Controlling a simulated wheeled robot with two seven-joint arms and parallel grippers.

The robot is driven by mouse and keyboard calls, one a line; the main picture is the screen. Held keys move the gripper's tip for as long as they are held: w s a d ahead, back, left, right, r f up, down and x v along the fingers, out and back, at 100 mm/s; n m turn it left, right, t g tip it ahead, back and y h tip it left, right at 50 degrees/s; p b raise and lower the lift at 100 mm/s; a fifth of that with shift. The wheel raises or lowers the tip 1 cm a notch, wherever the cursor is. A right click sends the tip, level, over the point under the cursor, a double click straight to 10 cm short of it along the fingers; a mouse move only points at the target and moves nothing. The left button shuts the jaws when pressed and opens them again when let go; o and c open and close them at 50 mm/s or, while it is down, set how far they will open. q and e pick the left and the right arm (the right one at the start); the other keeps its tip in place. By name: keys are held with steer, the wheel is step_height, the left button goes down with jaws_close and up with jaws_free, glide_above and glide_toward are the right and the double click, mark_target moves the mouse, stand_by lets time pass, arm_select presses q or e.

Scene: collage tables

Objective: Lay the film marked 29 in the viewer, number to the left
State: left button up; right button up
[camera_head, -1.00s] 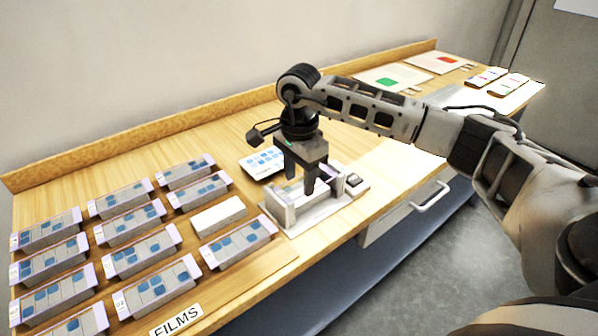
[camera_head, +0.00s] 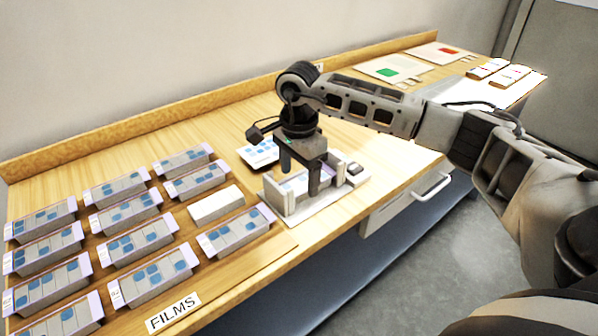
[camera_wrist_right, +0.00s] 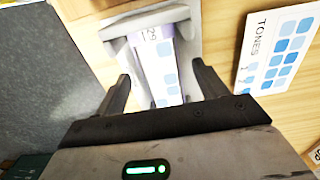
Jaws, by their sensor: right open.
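The viewer (camera_head: 300,203) is a pale tray with raised end walls near the table's front edge. The film marked 29 (camera_wrist_right: 163,65) lies in it between the end walls. Its number end is at the top in the right wrist view, which is the viewer's left end in the head view. My right gripper (camera_head: 300,178) is over the viewer, pointing down and open. Its fingers (camera_wrist_right: 163,85) stand apart on either side of the film in the right wrist view, with gaps showing. The film is partly hidden by the gripper in the head view. My left gripper is not in view.
Several other films (camera_head: 136,243) lie in rows at the left, around a plain white block (camera_head: 216,205), behind the FILMS label (camera_head: 173,313). A TONES card (camera_wrist_right: 278,50) lies behind the viewer. Cards with green (camera_head: 388,72) and red patches lie at the far right.

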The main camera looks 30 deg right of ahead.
step_height(320, 180, up, 16)
stand_by(0.4)
stand_by(0.4)
steer(key=shift+f, duration=0.1)
